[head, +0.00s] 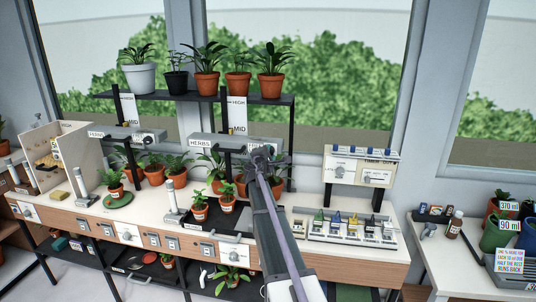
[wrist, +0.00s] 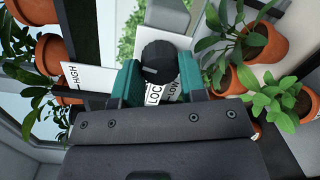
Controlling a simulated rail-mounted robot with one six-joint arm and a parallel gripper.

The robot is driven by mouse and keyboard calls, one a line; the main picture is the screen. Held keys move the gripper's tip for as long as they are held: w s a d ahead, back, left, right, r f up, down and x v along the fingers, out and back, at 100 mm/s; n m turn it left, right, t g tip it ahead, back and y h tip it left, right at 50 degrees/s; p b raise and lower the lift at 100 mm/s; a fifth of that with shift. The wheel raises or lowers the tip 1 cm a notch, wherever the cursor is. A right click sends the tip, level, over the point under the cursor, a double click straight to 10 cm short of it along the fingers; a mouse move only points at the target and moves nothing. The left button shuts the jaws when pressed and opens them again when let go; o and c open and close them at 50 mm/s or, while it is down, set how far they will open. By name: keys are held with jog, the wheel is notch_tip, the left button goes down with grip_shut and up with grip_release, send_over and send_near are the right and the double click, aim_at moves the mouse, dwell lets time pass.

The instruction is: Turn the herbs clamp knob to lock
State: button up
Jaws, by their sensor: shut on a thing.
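The herbs clamp knob (wrist: 158,54) is a dark round knob in the wrist view, between the two teal fingertips of my gripper (wrist: 158,82). The fingers are shut on it from both sides. A white label reading "LOC", cut off by the gripper, shows just below the knob, beside another partly covered label. In the head view my gripper (head: 260,156) is at the right part of the grey bar marked HERBS (head: 202,142) and hides the knob. The knob's pointing direction is not clear.
A shelf (head: 200,97) with several potted plants runs above the bar. More potted plants (head: 216,178) stand below it. In the wrist view, terracotta pots (wrist: 262,46) with leaves are close to the right of my gripper. A white HIGH card (wrist: 88,78) is at left.

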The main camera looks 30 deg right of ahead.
jog(key=shift+d+r+m+t+y+p, duration=0.15)
jog(key=shift+m+y+p, duration=0.3)
jog(key=shift+m, duration=3.25)
jog(key=shift+a+f+m+t+y+p, duration=0.1)
jog(key=shift+m+t+y+p, duration=0.3)
jog(key=shift+m, duration=3.3)
jog(key=o, duration=0.9)
jog(key=shift+s, duration=0.1)
jog(key=v, duration=1)
jog(key=shift+s+a+r+p, duration=0.2)
jog(key=shift+a+r+p, duration=0.05)
jog(key=shift+p, duration=0.15)
